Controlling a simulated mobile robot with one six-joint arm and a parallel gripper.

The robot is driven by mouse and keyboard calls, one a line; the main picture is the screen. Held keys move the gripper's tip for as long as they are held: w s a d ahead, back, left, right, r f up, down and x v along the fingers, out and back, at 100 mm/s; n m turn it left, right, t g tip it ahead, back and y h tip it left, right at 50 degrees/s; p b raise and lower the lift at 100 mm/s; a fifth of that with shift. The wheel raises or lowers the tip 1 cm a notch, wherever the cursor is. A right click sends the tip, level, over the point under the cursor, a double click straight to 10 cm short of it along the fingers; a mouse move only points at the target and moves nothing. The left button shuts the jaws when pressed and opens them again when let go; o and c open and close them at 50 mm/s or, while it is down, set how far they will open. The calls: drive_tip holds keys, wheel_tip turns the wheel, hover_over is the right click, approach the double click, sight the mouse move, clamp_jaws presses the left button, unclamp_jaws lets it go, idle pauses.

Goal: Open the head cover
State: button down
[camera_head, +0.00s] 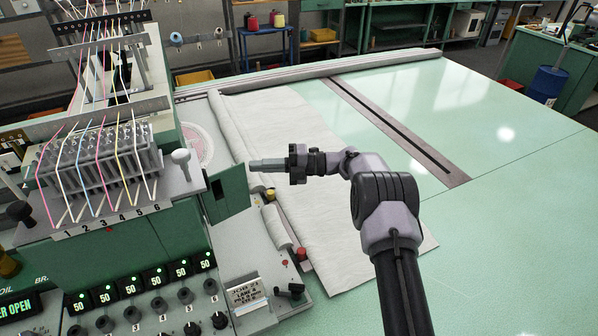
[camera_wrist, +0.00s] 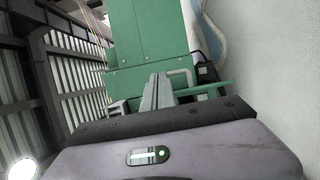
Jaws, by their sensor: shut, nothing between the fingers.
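The green head cover (camera_head: 228,192) is on the right side of the machine head, standing out from it like a door with a dark gap at its left. My gripper (camera_head: 252,165) is shut and empty, level with the cover's upper right edge; I cannot tell whether it touches. In the wrist view my gripper's fingers (camera_wrist: 162,92) lie together in front of the green machine head (camera_wrist: 145,45). A thin green edge (camera_wrist: 208,89), probably the cover seen edge-on, runs to the right of the fingers. A pale bent bar (camera_wrist: 183,73) shows close behind them.
A display (camera_head: 16,304) reads "ER OPEN", its start cut off. White fabric (camera_head: 290,130) lies on the pale green table (camera_head: 470,110), beside a dark slotted rail (camera_head: 395,130). A white roll (camera_head: 276,227) and red knob (camera_head: 302,254) sit below the cover. Threads and numbered guides (camera_head: 100,165) are at left.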

drive_tip(key=d, duration=1.4)
drive_tip(key=s+a+r+n+h+b, duration=0.1)
drive_tip(key=s+a+r+n+h, duration=0.1)
drive_tip(key=s+r+n+h, duration=0.35)
drive_tip(key=s+a+r+n+h+b, duration=0.1)
drive_tip(key=s+a+r+n+h, duration=0.2)
drive_tip(key=s+r+n, duration=0.5)
drive_tip(key=s+d+f+n+t+h+b, duration=0.1)
drive_tip(key=s+d+f+n+h, duration=0.1)
drive_tip(key=s+n, duration=0.4)
drive_tip(key=s+d+f+n+t+h+b, duration=0.1)
drive_tip(key=s+d+f+n+t+h, duration=0.1)
drive_tip(key=s+n, duration=0.4)
drive_tip(key=s+d+f+n+t+h+b, duration=0.1)
drive_tip(key=s+n, duration=0.5)
drive_tip(key=s, duration=0.8)
wheel_tip(320, 180, down, 2)
drive_tip(key=shift+d+t+h, duration=0.7)
drive_tip(key=shift+d+h, duration=0.15)
drive_tip(key=shift+h, duration=0.4)
